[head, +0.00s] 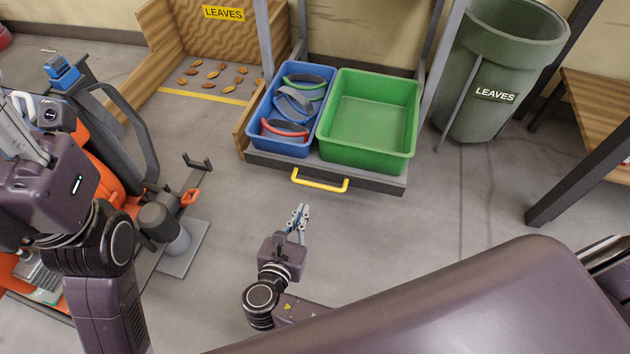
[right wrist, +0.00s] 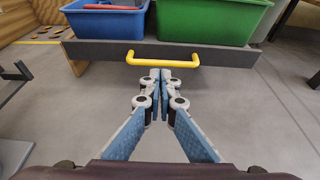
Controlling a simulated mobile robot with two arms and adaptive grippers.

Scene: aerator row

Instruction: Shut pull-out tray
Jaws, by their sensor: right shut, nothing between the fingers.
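The pull-out tray (head: 374,181) is a dark grey shelf low in a metal frame, standing out from it toward me. A yellow handle (head: 320,184) is on its front edge. A blue bin (head: 283,146) and a green bin (head: 368,158) stand on it. My right gripper (head: 300,210) is shut and empty, in front of the handle and a little below it in the head view. In the right wrist view the shut fingertips (right wrist: 160,76) point at the tray front (right wrist: 90,50), just under the handle (right wrist: 162,60). My left gripper (head: 15,125) shows only partly at the left edge.
Loops with red, green and blue bands lie in the blue bin. A green LEAVES barrel (head: 490,75) stands right of the frame, beside a wooden bench (head: 598,110). An orange and grey machine (head: 115,140) stands at the left. The floor before the tray is clear.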

